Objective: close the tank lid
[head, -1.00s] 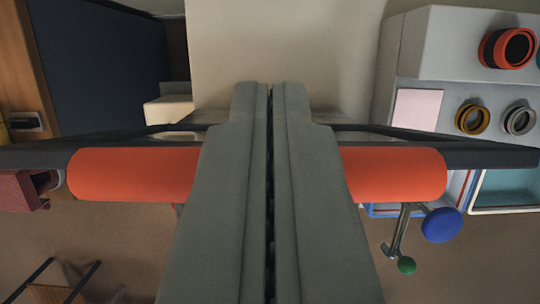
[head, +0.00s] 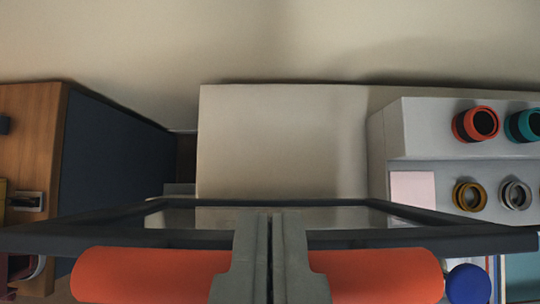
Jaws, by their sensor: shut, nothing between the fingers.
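The tank lid looks to be the dark-framed clear panel (head: 150,222) across the lower middle of the head view. Its near dark bar spans nearly the whole width. A thick orange roll (head: 150,274), seemingly its handle, runs along this near edge. My gripper (head: 270,215) is shut and empty at the bottom centre. Its grey fingers stand in front of the roll and hide its middle. I cannot tell whether they touch it. The tank below the lid is hidden, and the lid's exact tilt is unclear.
A wooden cabinet (head: 32,135) with a dark side stands at left. A pale block (head: 282,140) is behind the lid. At right, a grey stepped stand (head: 420,125) holds an orange ring (head: 462,128), a teal ring (head: 516,126), brass and silver rings, and a pink card (head: 412,187). A blue knob (head: 468,284) is lower right.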

